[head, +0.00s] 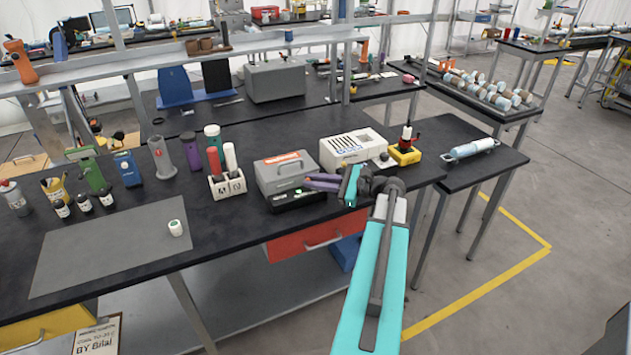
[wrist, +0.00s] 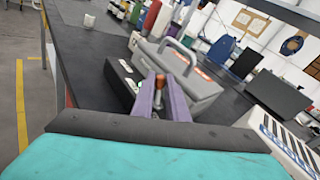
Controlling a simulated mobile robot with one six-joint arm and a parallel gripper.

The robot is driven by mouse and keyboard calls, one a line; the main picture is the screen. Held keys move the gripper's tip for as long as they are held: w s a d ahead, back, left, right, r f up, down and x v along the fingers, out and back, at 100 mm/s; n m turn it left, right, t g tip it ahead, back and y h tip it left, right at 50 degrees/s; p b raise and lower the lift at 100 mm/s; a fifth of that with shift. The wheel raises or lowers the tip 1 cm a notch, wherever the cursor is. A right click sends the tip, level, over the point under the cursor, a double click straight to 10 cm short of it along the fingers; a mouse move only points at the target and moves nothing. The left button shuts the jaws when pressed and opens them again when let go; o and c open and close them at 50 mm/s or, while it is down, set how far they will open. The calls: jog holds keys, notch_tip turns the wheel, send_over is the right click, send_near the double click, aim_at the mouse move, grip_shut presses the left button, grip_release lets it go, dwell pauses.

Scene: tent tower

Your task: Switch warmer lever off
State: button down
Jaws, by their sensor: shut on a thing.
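A low black box (head: 292,202) with a small green mark lies at the front edge of the bench, before a grey box (head: 270,178) with a carry handle and an orange label. I cannot tell for sure which of them is the warmer. My gripper (head: 308,182) reaches in from the right, its purple fingers over the black box's right end. In the wrist view the fingers are closed around a small upright brown-tipped lever (wrist: 160,80). The black box (wrist: 122,82) and grey box (wrist: 203,92) also show there.
A white device with slots (head: 350,148) and a yellow-based holder (head: 405,153) stand right of the grey box. A white block with red and white bottles (head: 228,186) stands to its left. A grey mat (head: 105,245) with a small white jar (head: 176,228) lies farther left.

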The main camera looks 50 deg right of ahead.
dwell(0.3)
jog(key=c, duration=2)
grip_release()
jog(key=b+v, duration=0.3)
jog(key=v, duration=1)
jog(key=shift+s+d+r, duration=0.1)
jog(key=shift+s+d, duration=0.05)
jog(key=shift+s, duration=0.2)
